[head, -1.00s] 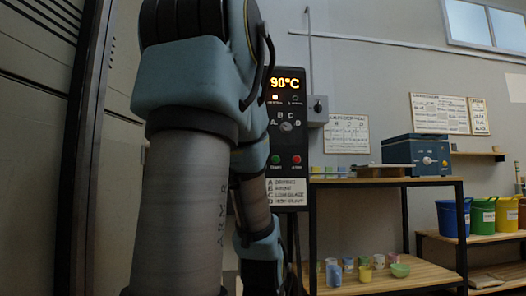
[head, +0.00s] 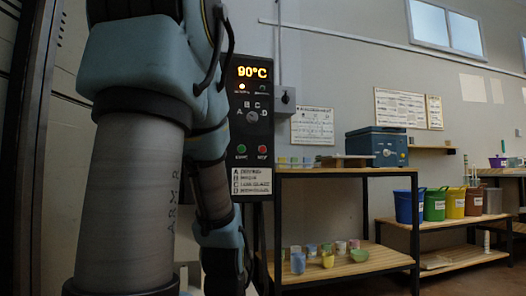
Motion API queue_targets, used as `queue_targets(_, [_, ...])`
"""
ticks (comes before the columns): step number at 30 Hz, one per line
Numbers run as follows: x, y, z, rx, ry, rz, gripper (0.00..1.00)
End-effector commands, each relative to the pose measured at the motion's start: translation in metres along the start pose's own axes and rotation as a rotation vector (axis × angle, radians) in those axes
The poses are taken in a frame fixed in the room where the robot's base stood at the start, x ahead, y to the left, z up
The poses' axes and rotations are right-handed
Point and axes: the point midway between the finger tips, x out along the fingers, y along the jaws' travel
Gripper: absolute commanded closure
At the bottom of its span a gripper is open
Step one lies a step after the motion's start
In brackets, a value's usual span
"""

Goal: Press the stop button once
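A dark control panel (head: 250,118) hangs on the wall, partly hidden by my arm at its left edge. Its display (head: 254,72) reads 90°C. Below are a lit indicator, a dial (head: 251,116) marked with letters, a green button (head: 241,149) at left and a red button (head: 262,149) at right. The labels under the buttons are too small to read surely; the red one looks like the stop button. My arm fills the left of the view. Its lower end hangs down below the panel, and my gripper's fingers do not show.
A two-level shelf (head: 345,172) with small pots and a blue box (head: 377,147) stands right of the panel. Coloured buckets (head: 434,204) stand on a low bench further right. A tall metal cabinet (head: 14,120) is at the far left.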

Motion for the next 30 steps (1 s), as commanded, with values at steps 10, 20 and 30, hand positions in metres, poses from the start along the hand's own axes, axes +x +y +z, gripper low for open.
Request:
queue_targets(10, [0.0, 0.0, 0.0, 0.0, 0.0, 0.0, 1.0])
queue_targets(20, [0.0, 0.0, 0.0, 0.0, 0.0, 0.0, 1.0])
queue_targets(30, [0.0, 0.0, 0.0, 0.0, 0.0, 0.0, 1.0])
